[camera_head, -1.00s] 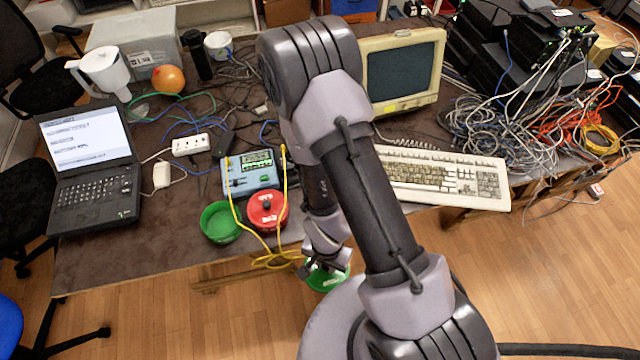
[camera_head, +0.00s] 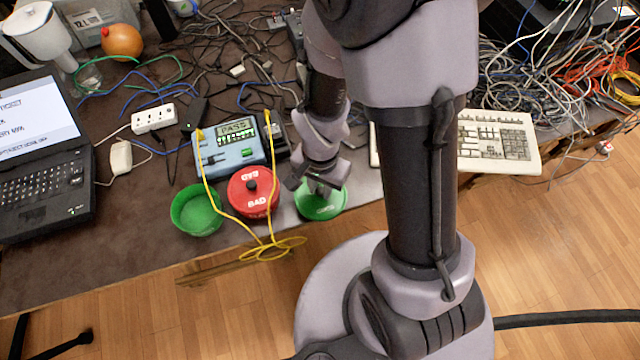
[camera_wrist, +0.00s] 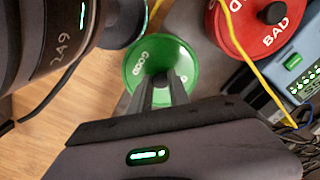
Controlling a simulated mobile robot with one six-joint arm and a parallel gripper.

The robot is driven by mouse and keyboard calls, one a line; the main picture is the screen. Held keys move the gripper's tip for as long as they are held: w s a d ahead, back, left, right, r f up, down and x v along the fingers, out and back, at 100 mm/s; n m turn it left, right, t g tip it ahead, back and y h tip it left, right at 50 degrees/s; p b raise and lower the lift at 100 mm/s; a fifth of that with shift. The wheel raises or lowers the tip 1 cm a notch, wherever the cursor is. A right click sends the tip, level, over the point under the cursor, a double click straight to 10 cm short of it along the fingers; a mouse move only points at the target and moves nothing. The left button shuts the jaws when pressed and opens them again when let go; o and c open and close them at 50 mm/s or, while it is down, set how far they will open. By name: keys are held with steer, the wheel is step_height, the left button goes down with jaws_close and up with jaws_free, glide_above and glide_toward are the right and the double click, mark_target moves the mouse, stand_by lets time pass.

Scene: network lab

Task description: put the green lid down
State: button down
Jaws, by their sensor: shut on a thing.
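My gripper (camera_head: 322,190) is shut on the green lid (camera_head: 334,205), a round disc with a raised rim. The lid shows in the wrist view (camera_wrist: 182,62) with the word GOOD, my fingers (camera_wrist: 160,88) at its middle. It is at the table's front edge, right of the red lid; whether it touches the table I cannot tell. An open, empty-looking green bowl (camera_head: 197,212) stands on the table, left of the red lid (camera_head: 247,203), which is marked BAD and has a black knob. Part of the green lid is hidden by my gripper.
A blue tester (camera_head: 228,158) reading PASS stands behind the red lid. A yellow cable (camera_head: 262,245) loops over the table's edge. A laptop (camera_head: 40,160) is left, a keyboard (camera_head: 495,140) right, with tangled cables behind. Bare table (camera_head: 120,235) lies left of the bowl.

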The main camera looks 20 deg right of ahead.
steer(key=w, duration=0.2)
steer(key=w+d, duration=0.1)
steer(key=w, duration=0.1)
steer(key=w+d, duration=0.1)
steer(key=w, duration=0.1)
steer(key=shift+w+f, duration=0.25)
steer(key=shift+w, duration=0.05)
step_height(320, 180, down, 4)
steer(key=shift+w+d+r+b, duration=0.1)
steer(key=shift+b, duration=1.1)
steer(key=shift+r, duration=0.2)
steer(key=c, duration=1.7)
jaws_free()
steer(key=shift+f, duration=0.2)
steer(key=o, duration=0.5)
steer(key=shift+c, duration=0.2)
